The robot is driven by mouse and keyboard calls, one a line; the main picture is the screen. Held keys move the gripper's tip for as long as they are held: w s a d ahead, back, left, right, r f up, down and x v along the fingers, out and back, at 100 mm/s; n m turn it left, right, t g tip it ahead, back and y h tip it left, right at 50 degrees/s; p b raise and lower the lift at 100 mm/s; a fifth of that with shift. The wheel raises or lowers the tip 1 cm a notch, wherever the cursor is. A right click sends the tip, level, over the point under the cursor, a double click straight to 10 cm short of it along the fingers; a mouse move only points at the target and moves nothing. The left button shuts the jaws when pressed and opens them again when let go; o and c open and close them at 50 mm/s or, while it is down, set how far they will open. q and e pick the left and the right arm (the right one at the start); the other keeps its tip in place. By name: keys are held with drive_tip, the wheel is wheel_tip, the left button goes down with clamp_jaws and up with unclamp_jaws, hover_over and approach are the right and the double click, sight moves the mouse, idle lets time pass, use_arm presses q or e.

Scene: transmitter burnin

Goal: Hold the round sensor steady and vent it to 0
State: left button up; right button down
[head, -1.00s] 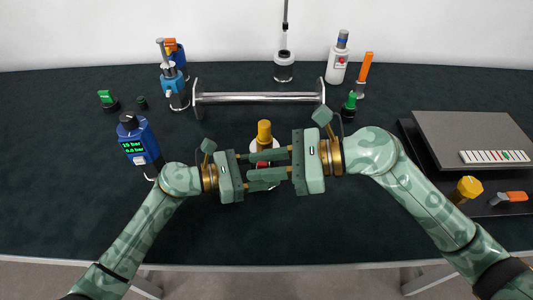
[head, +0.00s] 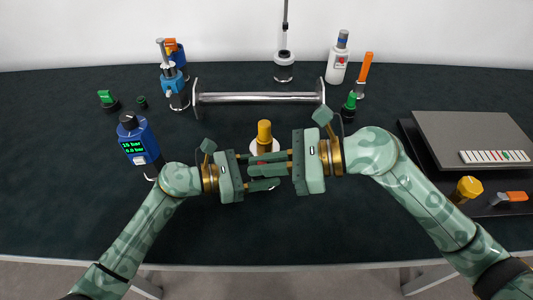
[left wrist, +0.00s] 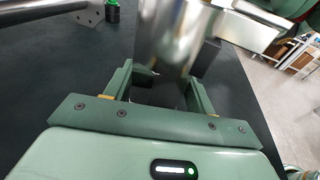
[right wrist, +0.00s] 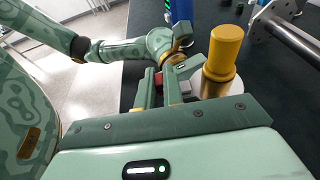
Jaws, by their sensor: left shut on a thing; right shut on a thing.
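A blue meter (head: 138,140) with green digits, too small to read surely, stands at the left. A steel bar with end plates (head: 258,97) lies behind the sensor. A grey box (head: 470,130) and a yellow hex knob (head: 467,188) are at the right. The front table is clear.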

drive_tip(key=shift+s, duration=0.65)
drive_tip(key=c, duration=1.6)
unclamp_jaws()
drive_tip(key=shift+c, duration=0.2)
drive_tip(key=shift+v, duration=2.5)
use_arm(q)
drive_tip(key=o, duration=1.1)
drive_tip(key=shift+a, duration=0.1)
